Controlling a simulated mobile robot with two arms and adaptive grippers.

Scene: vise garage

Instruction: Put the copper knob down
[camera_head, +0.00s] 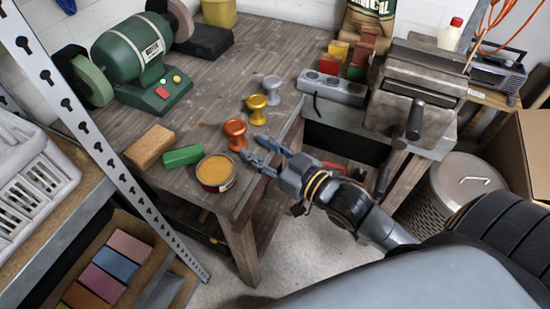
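The copper knob (235,129) stands upright on the wooden workbench (215,95), near its front right edge. My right gripper (248,149) reaches in from the lower right, low over the bench edge. Its two fingers are spread apart with a visible gap, and their tips are just beside the knob's base. The knob does not appear clamped between them; whether a fingertip touches it cannot be told. My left gripper is not in view.
A round tin (216,172), green block (183,156) and wooden block (150,146) lie to the left. A vise (415,90) stands at right, a bench grinder (135,55) at back left.

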